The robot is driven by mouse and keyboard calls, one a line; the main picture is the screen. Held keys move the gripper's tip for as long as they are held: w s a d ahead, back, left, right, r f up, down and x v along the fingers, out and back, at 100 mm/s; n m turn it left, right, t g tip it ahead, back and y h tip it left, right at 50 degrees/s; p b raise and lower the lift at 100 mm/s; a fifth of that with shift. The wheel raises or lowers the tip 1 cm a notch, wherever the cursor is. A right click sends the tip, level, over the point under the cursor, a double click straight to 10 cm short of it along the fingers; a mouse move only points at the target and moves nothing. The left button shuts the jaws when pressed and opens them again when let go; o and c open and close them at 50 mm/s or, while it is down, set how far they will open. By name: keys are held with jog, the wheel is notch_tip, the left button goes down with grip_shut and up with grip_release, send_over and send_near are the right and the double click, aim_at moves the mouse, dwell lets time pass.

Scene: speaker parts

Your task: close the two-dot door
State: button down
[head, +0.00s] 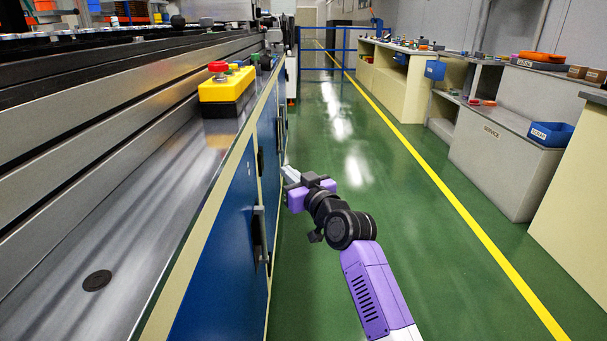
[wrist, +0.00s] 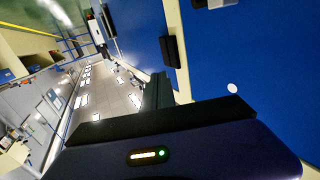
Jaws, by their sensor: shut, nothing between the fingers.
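Blue cabinet doors line the side of the machine bench at left in the head view. The near blue door (head: 215,262) has a dark upright handle (head: 259,238). A farther blue door (head: 268,140) lies beyond a cream post.
A yellow control box (head: 226,92) with a red button sits on the bench top. The green aisle floor (head: 340,170) is open to my gripper's right. A blue railing (head: 327,55) stands at the far end, and service counters (head: 503,155) stand at right.

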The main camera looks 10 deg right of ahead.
jog(key=s+d+r+m+t+h, duration=0.1)
jog(key=s+d+r, duration=0.1)
jog(key=d, duration=0.4)
jog(key=s+d+r+m+t+h, duration=0.1)
jog(key=s+d+r+m+t, duration=0.15)
jog(key=d, duration=0.25)
jog(key=s+f+m+h, duration=0.1)
jog(key=s+f+h, duration=0.2)
jog(key=s+f, duration=0.7)
jog(key=s+f+m+h, duration=0.2)
jog(key=s+f, duration=0.2)
jog(key=s, duration=1.3)
jog(key=s+a+f+n+g+y, duration=0.1)
jog(key=s+f+g, duration=0.15)
jog(key=s, duration=1.35)
jog(key=s+a+f+n+g, duration=0.1)
jog(key=s+f+n+g, duration=0.15)
jog(key=s, duration=1.45)
notch_tip(320, 180, up, 35)
jog(key=p, duration=3.5)
jog(key=shift+f+m+g, duration=0.2)
jog(key=shift+m+g, duration=0.1)
jog(key=shift+g, duration=0.15)
